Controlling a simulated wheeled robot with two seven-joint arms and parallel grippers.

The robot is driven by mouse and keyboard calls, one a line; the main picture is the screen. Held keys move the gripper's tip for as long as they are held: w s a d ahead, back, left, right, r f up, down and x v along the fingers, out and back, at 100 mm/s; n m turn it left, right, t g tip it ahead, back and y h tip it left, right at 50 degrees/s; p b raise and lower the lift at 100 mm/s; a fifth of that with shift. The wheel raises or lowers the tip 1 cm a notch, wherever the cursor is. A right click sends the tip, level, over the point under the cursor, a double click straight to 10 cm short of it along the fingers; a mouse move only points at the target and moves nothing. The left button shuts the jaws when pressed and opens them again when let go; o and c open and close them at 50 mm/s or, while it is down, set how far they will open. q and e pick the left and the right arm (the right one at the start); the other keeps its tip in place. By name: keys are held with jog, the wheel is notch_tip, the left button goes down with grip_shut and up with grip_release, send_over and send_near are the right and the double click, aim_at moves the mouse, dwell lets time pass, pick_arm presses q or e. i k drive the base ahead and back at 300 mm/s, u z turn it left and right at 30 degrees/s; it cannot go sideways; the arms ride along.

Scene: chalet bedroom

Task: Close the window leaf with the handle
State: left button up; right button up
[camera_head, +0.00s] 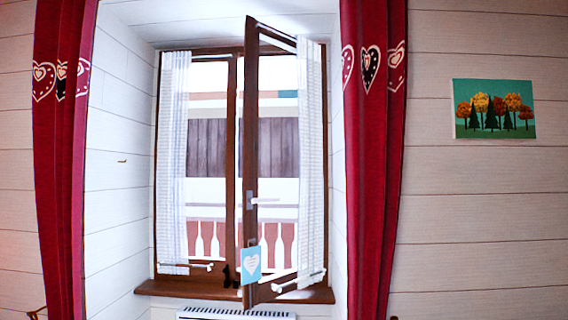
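The brown-framed window leaf (251,150) stands open, swung into the room from the right side of the window. Its free edge is near the middle of the opening, and its bottom corner reaches out over the sill. A pale metal handle (264,200) sits on this leaf about halfway up, its lever pointing right. A white sheer curtain (312,150) hangs on the open leaf. The left leaf (231,160) looks shut in the frame, with its own white curtain (175,150). Neither of my grippers shows in the head view.
A blue card with a white heart (250,265) is at the open leaf's lower edge. A small dark object (230,276) is near the brown sill (180,289). Red curtains hang left (62,160) and right (375,170). A white radiator (235,313) is below.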

aim_at(262, 291)
jog(key=z, duration=0.2)
jog(key=i, duration=1.8)
jog(key=u, duration=0.25)
